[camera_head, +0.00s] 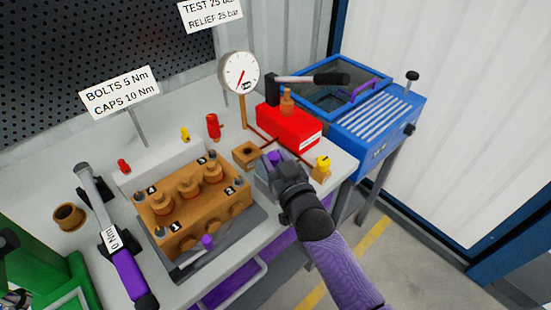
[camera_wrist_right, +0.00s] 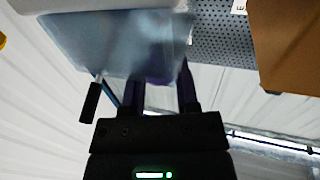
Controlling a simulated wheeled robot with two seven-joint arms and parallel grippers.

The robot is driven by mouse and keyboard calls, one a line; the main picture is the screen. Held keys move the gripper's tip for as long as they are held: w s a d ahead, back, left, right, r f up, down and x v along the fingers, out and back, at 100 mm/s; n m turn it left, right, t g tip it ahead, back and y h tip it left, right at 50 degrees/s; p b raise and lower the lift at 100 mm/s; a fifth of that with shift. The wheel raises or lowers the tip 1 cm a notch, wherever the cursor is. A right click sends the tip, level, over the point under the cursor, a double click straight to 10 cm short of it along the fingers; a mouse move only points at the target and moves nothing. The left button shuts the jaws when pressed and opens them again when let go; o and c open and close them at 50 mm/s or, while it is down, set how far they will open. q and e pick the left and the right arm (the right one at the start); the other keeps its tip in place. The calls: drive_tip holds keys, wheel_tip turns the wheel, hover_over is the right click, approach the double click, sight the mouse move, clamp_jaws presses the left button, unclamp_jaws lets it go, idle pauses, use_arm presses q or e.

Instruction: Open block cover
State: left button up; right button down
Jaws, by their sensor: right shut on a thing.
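The brass pump block (camera_head: 195,205) sits on a grey tray (camera_head: 255,222) on the bench, with bolts and round caps on its numbered top. My right gripper (camera_head: 272,168) is beside the block's right end, partly hidden by my own wrist. It is shut on a greyish translucent piece (camera_head: 262,183), possibly the cover. In the right wrist view this piece (camera_wrist_right: 120,45) spans the upper middle, at the purple fingers (camera_wrist_right: 160,95). Where it is gripped is hard to see. My left gripper cannot be made out.
A small brass box (camera_head: 247,154) and a red hand pump (camera_head: 289,130) stand behind my right gripper, near a gauge (camera_head: 239,72). A purple-handled torque wrench (camera_head: 128,275) lies left. A blue cabinet (camera_head: 385,115) stands right. A yellow fitting (camera_head: 321,165) is close by.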

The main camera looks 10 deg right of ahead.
drive_tip(key=shift+w+d+r+m+g+p, duration=0.3)
drive_tip(key=shift+d+r+m+p, duration=0.25)
drive_tip(key=shift+m+p, duration=0.4)
drive_tip(key=shift+w+d+r+m+g+p, duration=0.3)
drive_tip(key=shift+w+d+r+m+p, duration=0.1)
drive_tip(key=shift+m+p, duration=0.3)
drive_tip(key=shift+w+d+r+m+g+p, duration=0.1)
drive_tip(key=shift+w+d+m+g+p, duration=0.25)
drive_tip(key=shift+d+m, duration=0.3)
use_arm(q)
wheel_tip(320, 180, down, 6)
drive_tip(key=s+a+b, duration=0.1)
drive_tip(key=s+b, duration=0.1)
drive_tip(key=b, duration=0.8)
drive_tip(key=shift+a+g, duration=0.15)
drive_tip(key=shift+g, duration=0.15)
use_arm(e)
drive_tip(key=w+d+f+m+g+y, duration=0.3)
drive_tip(key=w+d+m, duration=0.2)
drive_tip(key=m, duration=0.5)
drive_tip(key=shift+w+d+g, duration=0.2)
drive_tip(key=shift+d+g, duration=0.15)
drive_tip(key=shift+d, duration=0.75)
use_arm(q)
drive_tip(key=shift+w, duration=0.15)
use_arm(e)
drive_tip(key=shift+f, duration=0.1)
